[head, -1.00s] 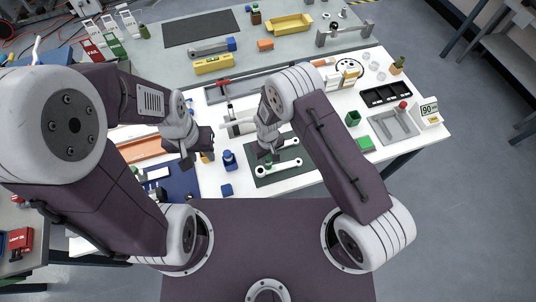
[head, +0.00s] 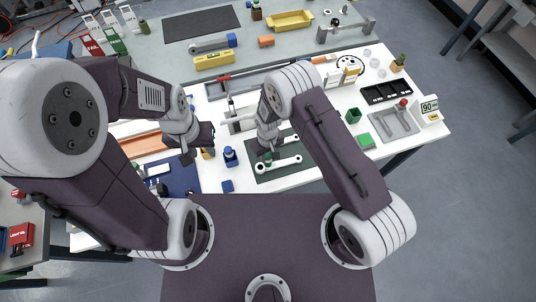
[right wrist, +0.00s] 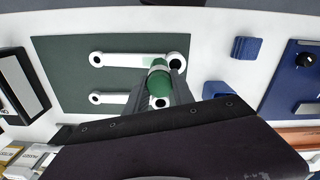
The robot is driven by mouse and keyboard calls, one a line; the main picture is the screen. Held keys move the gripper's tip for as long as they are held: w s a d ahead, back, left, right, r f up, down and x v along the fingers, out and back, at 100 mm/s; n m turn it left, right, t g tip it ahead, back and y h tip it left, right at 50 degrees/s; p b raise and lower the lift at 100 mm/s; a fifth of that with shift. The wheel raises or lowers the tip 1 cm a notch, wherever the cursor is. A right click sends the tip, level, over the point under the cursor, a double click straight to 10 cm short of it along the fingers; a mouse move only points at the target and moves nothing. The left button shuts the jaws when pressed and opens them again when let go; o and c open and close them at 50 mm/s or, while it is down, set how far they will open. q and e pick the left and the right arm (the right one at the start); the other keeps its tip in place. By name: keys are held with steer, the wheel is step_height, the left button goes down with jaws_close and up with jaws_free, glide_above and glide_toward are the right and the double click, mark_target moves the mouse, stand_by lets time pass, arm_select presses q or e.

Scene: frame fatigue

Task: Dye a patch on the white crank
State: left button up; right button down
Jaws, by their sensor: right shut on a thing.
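Two white cranks lie side by side on a dark green mat (right wrist: 70,75). The nearer crank (head: 285,164) is the upper crank (right wrist: 125,60) in the right wrist view; the other crank (right wrist: 122,98) lies parallel to it. My right gripper (right wrist: 163,88) is shut on a green bottle-like applicator (right wrist: 159,80). Its pale green end is at the nearer crank, close to one ringed end; I cannot tell if they touch. A pale green tint (right wrist: 148,60) shows on the crank beside it. My left gripper (head: 197,154) appears open, left of the mat.
A blue bottle (head: 230,157) and a blue block (head: 227,186) stand left of the mat. A blue panel (head: 180,178) is further left. A green cup (head: 352,116), a green block (head: 365,141) and a grey tray (head: 405,124) are to the right. The white table's front edge is close.

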step_height(320, 180, up, 3)
steer(key=shift+w+f+p, duration=0.1)
steer(key=shift+f+p, duration=0.1)
steer(key=shift+p, duration=0.45)
steer(key=shift+w+d+r+p, duration=0.1)
steer(key=shift+d+r+p, duration=0.25)
steer(key=shift+r+p, duration=0.25)
steer(key=shift+r, duration=0.4)
steer(key=shift+a+r+p, duration=0.25)
steer(key=shift+r+p, duration=0.65)
steer(key=shift+r, duration=0.65)
steer(key=shift+d+r+p, duration=0.15)
steer(key=shift+r+p, duration=0.05)
steer(key=shift+p, duration=0.1)
